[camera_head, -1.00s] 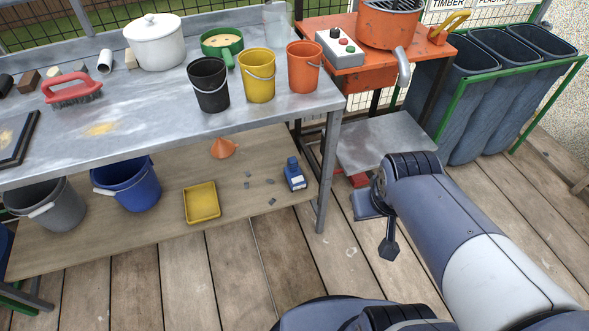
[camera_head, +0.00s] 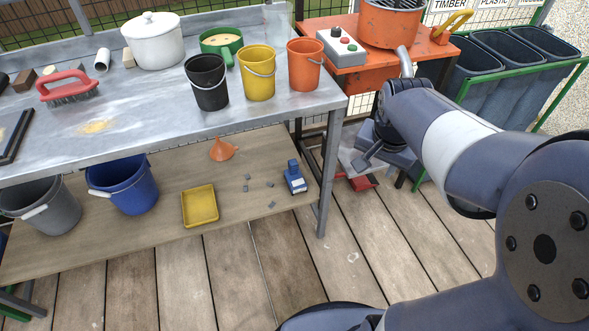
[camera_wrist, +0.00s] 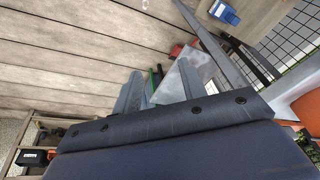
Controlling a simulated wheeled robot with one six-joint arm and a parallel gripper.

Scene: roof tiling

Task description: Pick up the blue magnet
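The blue magnet (camera_head: 295,180) appears to be the blue block with a light base on the lower wooden shelf, near its right end. It also shows in the wrist view (camera_wrist: 225,13) at the top, right of centre. My gripper (camera_head: 366,154) is to the right of the bench leg in the head view, apart from the magnet. In the wrist view, my two gripper fingers (camera_wrist: 158,84) stand apart with nothing held between them.
Several small grey pieces (camera_head: 270,184), a yellow tray (camera_head: 200,206) and an orange funnel (camera_head: 223,150) share the shelf. The metal bench leg (camera_head: 329,170) stands between the magnet and my gripper. A red object (camera_head: 358,183) is near the floor. The front floorboards are clear.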

